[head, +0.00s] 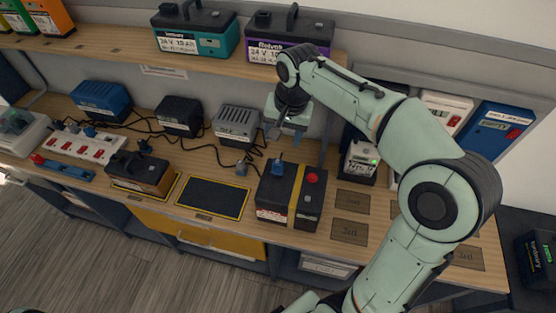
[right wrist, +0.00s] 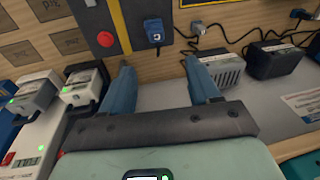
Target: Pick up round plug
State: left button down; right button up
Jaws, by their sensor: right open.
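A small grey plug (head: 241,168) lies on the bench at the end of a black cable, beside the dark battery with a yellow stripe (head: 297,190). It also shows in the right wrist view (right wrist: 196,27). A blue plug (head: 277,168) sits on top of that battery, seen in the right wrist view too (right wrist: 153,30). I cannot tell for sure which plug is the round one. My right gripper (head: 286,133) is open and empty, above the back of the bench behind the striped battery. Its two blue fingers (right wrist: 158,66) point towards the plugs, apart from them. My left gripper is out of view.
Chargers, including a grey one (head: 236,125) and a black one (head: 180,116), stand along the back with loose cables. A white power strip (head: 82,146) and a smaller battery (head: 141,174) are at left. A shelf (head: 110,46) with batteries overhangs behind. A black mat (head: 213,197) is bare.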

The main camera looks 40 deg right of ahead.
send_over(279, 161)
notch_tip(279, 161, down, 6)
jog(key=shift+d+f+b, duration=0.15)
jog(key=shift+f+b, duration=0.1)
jog(key=shift+b, duration=0.05)
jog(key=shift+w+a+f, duration=0.1)
jog(key=shift+f, duration=1.25)
jog(key=shift+a+f, duration=0.1)
jog(key=shift+f, duration=1.25)
jog(key=c, duration=1.1)
